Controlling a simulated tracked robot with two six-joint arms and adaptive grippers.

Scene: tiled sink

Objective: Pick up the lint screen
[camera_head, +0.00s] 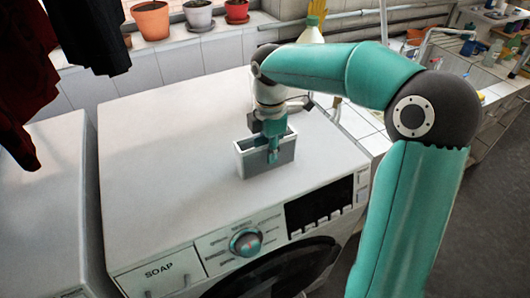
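A grey, box-like piece with a pale rim, which looks like the lint screen (252,164), stands upright on top of the white washing machine (170,185). My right gripper (273,154) reaches down onto it from above. One teal fingertip shows against the near side of the piece, around its middle. The other finger is hidden, so I cannot tell whether the gripper is closed on the rim or only around it. The piece appears to rest on the machine top. My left gripper is not in view.
Potted plants (151,20) stand on the back ledge. A bottle (311,30) stands behind the machine. Dark clothes (25,80) hang at the upper left. A cluttered sink counter (490,75) is at the right. The machine's top left is clear.

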